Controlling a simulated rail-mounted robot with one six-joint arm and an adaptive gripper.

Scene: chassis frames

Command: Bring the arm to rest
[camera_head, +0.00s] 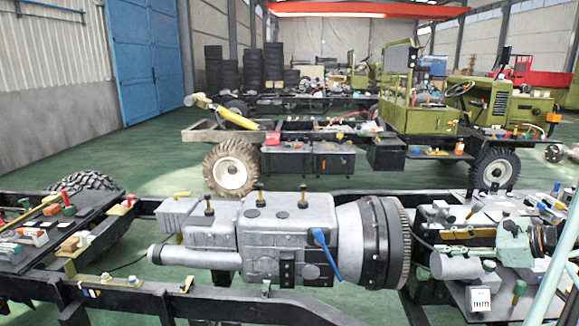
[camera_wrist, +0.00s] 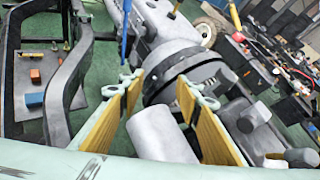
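My gripper (camera_wrist: 162,84) shows in the wrist view with its two yellow-padded fingers spread wide apart. Nothing is held between them. A pale grey cylinder (camera_wrist: 160,136) appears in the gap between the fingers, and the dark ring of the gearbox housing (camera_wrist: 188,72) lies beyond; I cannot tell how far off they are. In the head view, pale teal parts at the right edge look like my arm, over the right end of the near chassis. I cannot make out the fingers there.
The grey engine and gearbox (camera_head: 287,235) lies along the near black chassis frame (camera_head: 215,305). A blue-handled tool (camera_head: 326,254) stands against it. Loose parts crowd the left platform (camera_head: 70,233). A second chassis with an olive cab (camera_head: 432,115) stands behind. Green floor (camera_head: 130,160) is open between.

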